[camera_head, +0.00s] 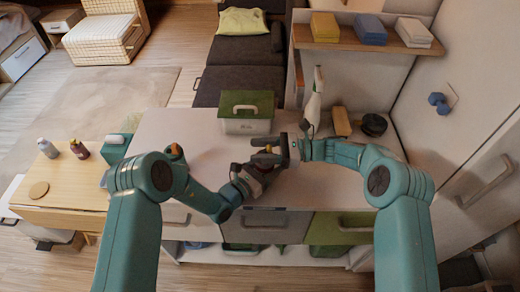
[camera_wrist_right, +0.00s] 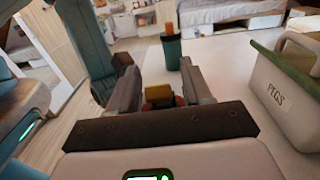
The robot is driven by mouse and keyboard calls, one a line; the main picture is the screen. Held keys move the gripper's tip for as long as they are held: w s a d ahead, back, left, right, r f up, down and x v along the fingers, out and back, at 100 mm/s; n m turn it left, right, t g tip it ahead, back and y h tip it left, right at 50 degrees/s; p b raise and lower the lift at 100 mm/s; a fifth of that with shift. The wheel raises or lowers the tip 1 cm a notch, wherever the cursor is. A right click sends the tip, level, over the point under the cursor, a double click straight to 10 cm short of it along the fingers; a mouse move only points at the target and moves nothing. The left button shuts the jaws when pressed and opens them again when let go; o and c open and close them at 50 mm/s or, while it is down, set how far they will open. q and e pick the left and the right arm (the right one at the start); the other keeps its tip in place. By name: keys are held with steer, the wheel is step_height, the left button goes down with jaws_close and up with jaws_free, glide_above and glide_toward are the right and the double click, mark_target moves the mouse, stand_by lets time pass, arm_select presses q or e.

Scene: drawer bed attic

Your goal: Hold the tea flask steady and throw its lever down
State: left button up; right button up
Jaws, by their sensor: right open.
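The tea flask (camera_head: 262,172) appears as a small dark and reddish body on the white counter, mostly hidden between my grippers. A yellow-orange piece, probably its lever (camera_head: 266,150), shows at its top. In the right wrist view the yellow piece (camera_wrist_right: 159,93) lies between my right fingers, with red beneath it. My right gripper (camera_head: 270,153) is open around or just beside that piece; contact cannot be told. My left gripper (camera_head: 252,178) is low at the flask's left side. Its fingertips are hidden, so whether it grips the flask cannot be told.
A white box with a green lid (camera_head: 248,125), marked PEGS in the wrist view (camera_wrist_right: 281,97), stands behind the flask. A green cup with an orange top (camera_wrist_right: 171,45) stands to the left. A white spray bottle (camera_head: 314,103) and a dark round item (camera_head: 374,125) are behind right.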

steer(key=shift+a, duration=0.15)
jaws_close()
steer(key=shift+f+y, duration=0.15)
steer(key=shift+y, duration=0.25)
steer(key=shift+d+y, duration=0.3)
steer(key=shift+y, duration=0.9)
jaws_free()
